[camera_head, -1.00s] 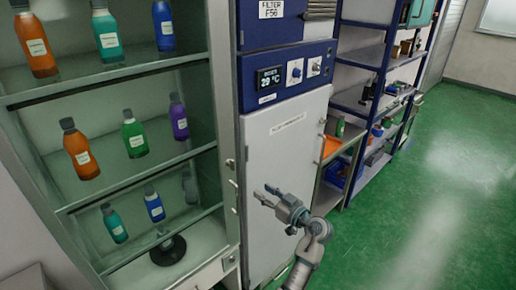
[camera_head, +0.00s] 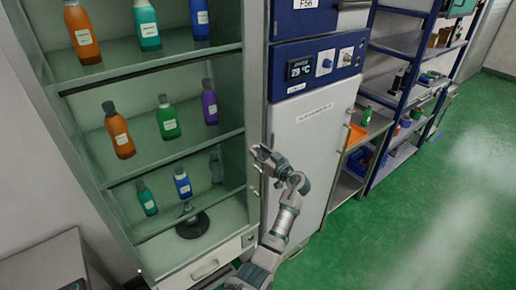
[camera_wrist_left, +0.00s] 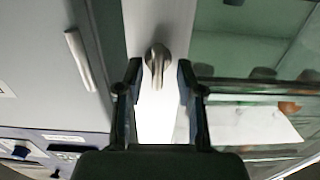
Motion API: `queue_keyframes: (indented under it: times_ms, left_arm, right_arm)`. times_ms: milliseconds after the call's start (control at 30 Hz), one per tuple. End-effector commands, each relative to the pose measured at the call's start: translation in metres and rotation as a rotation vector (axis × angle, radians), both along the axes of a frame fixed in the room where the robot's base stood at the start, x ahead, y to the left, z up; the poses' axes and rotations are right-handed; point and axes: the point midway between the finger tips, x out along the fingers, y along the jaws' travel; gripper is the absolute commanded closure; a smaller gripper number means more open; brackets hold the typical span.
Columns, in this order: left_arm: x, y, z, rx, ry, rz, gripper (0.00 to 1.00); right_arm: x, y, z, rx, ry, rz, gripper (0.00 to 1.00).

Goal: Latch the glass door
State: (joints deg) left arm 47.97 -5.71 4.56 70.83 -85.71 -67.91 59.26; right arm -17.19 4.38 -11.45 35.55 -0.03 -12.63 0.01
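The tall cabinet's glass door (camera_head: 90,165) is at the left in the head view, with bottles on shelves behind it. In the left wrist view the glass (camera_wrist_left: 245,55) is on the right, beside a pale frame strip. A metal latch handle (camera_wrist_left: 157,62) sits on that strip. My left gripper (camera_head: 258,152) is at the cabinet's right edge. In the wrist view its fingers (camera_wrist_left: 158,80) are apart, one on each side of the handle, with visible gaps and no clear contact. Whether the door sits fully flush cannot be told. My right gripper is not in view.
A white incubator (camera_head: 312,125) with a blue control panel stands right of the cabinet. Its bar handle (camera_wrist_left: 80,60) shows left of the fingers. A blue shelf rack (camera_head: 400,90) stands farther right. A grey table (camera_head: 45,262) is at lower left. Green floor is free at right.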

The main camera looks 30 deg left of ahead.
Motion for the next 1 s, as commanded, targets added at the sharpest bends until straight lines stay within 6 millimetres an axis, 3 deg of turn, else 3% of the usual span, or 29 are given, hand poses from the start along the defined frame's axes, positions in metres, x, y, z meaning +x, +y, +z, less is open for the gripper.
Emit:
queue_keyframes:
  times_ms: [367,533,1000]
  left_arm:
    - [0.0027,0.0087,-0.0012,-0.003,-0.001,0.0,0.62]
    - [0.0028,0.0109,-0.002,-0.004,0.0,-0.001,1.0]
    - [0.0048,0.0112,-0.0028,0.013,0.039,-0.001,1.0]
  right_arm:
    - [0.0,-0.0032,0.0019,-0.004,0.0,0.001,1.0]
    - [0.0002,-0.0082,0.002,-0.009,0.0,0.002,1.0]
    - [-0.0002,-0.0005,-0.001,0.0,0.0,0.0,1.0]
